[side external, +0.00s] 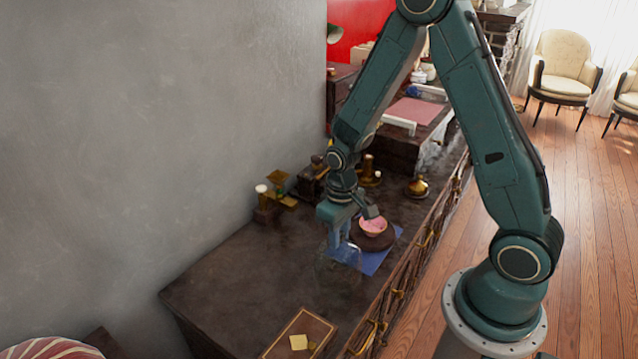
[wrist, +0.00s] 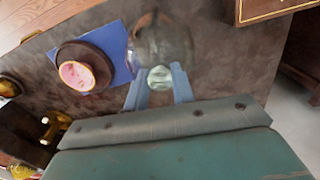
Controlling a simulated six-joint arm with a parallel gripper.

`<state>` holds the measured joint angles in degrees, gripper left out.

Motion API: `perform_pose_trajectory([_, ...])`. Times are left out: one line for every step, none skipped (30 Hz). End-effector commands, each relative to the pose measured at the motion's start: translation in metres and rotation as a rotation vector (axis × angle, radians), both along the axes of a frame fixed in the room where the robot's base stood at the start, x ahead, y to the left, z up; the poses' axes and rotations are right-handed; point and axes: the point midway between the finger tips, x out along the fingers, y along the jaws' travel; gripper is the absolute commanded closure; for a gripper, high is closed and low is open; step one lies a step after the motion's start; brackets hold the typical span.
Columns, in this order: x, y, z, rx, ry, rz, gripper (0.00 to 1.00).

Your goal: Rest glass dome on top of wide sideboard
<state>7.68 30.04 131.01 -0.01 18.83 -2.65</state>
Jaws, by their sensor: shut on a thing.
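The glass dome (wrist: 160,40) is clear and hard to see. In the wrist view its round knob (wrist: 160,78) sits between the two fingers of my gripper (wrist: 158,90), which is shut on it. In the side external view my gripper (side external: 341,238) points down over the dark wide sideboard (side external: 235,285), and the dome (side external: 342,260) shows only as a faint outline below the fingers. I cannot tell whether its rim touches the sideboard top. The sideboard top also shows in the wrist view (wrist: 225,60) around the dome.
A pink bowl (side external: 373,226) sits on a dark round stand (side external: 376,242) over a blue cloth (side external: 376,263), close beside the dome. Brass pieces (side external: 418,187) and a small scale (side external: 279,190) stand farther back. A flat brown box (side external: 318,328) lies at the near end. The left top is clear.

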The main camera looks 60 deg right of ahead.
Motion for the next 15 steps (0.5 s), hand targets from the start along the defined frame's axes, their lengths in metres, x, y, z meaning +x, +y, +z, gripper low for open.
perform_pose_trajectory([0.0002, 0.0000, -0.0005, 0.000, 0.000, 0.000, 1.00])
perform_pose_trajectory([0.0001, 0.0000, -0.0008, 0.000, 0.000, 0.000, 1.00])
perform_pose_trajectory([0.0001, 0.0000, -0.0013, 0.000, 0.000, 0.000, 1.00])
perform_pose_trajectory([0.0001, 0.0000, -0.0016, 0.000, 0.000, 0.000, 1.00])
perform_pose_trajectory([0.0002, 0.0000, -0.0019, 0.000, 0.000, 0.000, 1.00])
perform_pose_trajectory([0.0002, 0.0000, -0.0023, 0.000, 0.000, 0.000, 1.00])
perform_pose_trajectory([0.0002, 0.0000, -0.0026, 0.000, 0.000, 0.000, 1.00])
perform_pose_trajectory([0.0002, 0.0000, -0.0030, 0.000, -0.001, 0.000, 1.00])
perform_pose_trajectory([0.0002, 0.0000, -0.0034, 0.000, -0.001, 0.000, 1.00])
perform_pose_trajectory([0.0003, 0.0000, -0.0037, 0.000, -0.001, 0.000, 1.00])
perform_pose_trajectory([0.0003, 0.0000, -0.0040, 0.000, -0.001, 0.000, 1.00])
perform_pose_trajectory([0.0003, 0.0000, -0.0044, 0.000, -0.001, 0.000, 1.00])
perform_pose_trajectory([0.0003, 0.0000, -0.0047, 0.000, -0.001, 0.000, 1.00])
perform_pose_trajectory([0.0004, 0.0000, -0.0050, 0.000, -0.001, 0.000, 1.00])
perform_pose_trajectory([0.0004, 0.0000, -0.0054, 0.000, -0.001, 0.000, 1.00])
